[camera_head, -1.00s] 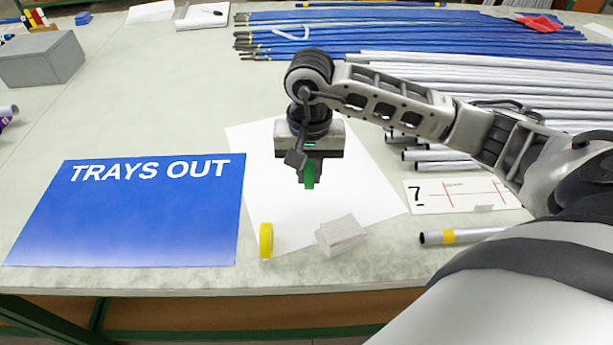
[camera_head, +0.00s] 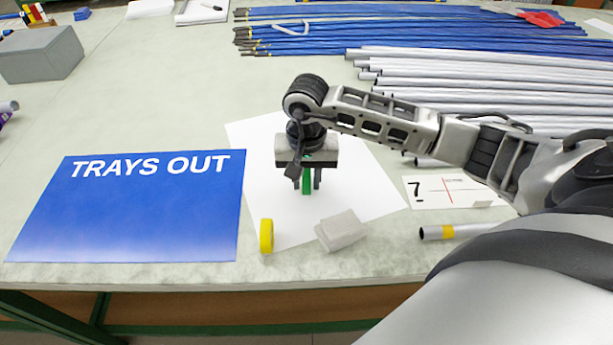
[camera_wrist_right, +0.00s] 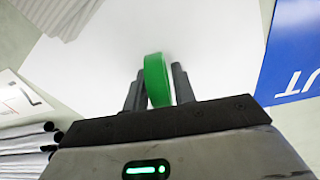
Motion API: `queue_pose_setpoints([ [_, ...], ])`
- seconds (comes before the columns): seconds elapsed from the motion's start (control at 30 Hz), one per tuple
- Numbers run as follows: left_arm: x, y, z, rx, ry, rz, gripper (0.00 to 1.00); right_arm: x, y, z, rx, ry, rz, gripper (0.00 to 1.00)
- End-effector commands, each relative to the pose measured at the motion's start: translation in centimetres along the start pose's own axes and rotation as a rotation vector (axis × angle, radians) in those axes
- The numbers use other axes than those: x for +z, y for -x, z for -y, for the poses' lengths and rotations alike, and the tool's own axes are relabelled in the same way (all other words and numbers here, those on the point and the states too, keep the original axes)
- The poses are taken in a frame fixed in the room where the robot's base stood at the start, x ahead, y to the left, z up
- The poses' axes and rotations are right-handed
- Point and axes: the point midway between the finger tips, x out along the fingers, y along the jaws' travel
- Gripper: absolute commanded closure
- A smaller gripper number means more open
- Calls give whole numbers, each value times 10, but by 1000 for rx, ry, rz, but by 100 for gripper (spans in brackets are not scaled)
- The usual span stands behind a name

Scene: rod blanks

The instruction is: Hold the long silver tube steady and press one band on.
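My right gripper (camera_head: 306,184) is over the white sheet, pointing down. Its fingers stand apart on either side of a green band (camera_head: 307,180), with narrow gaps visible. The green band (camera_wrist_right: 157,80) also shows upright between the fingers in the right wrist view; whether it touches the sheet is hard to tell. A yellow band (camera_head: 266,236) stands on edge at the sheet's front left. A silver tube (camera_head: 470,231) with a yellow band near its end lies at the front right, partly hidden by my arm. My left gripper is not in view.
A grey-white block (camera_head: 341,231) sits on the white sheet (camera_head: 265,150). A blue "TRAYS OUT" mat (camera_head: 130,210) lies left. A card marked 7 (camera_head: 445,191) is at right. Several silver tubes (camera_head: 450,75) and blue rods (camera_head: 400,30) lie behind. A grey box (camera_head: 40,55) stands far left.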

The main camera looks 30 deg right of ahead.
Motion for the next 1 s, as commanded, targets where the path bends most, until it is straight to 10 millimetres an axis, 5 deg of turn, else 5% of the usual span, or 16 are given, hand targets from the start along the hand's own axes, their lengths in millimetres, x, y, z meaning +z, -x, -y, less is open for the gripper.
queue_pose_setpoints([
  [0.47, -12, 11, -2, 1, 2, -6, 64, 1, 6, 0, -1, 0, 4, 62],
  [0.7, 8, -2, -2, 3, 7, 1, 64, 1, 53, -1, -4, 1, -10, 62],
  [1.0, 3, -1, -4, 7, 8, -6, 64, 2, 126, 0, -4, 0, -5, 62],
])
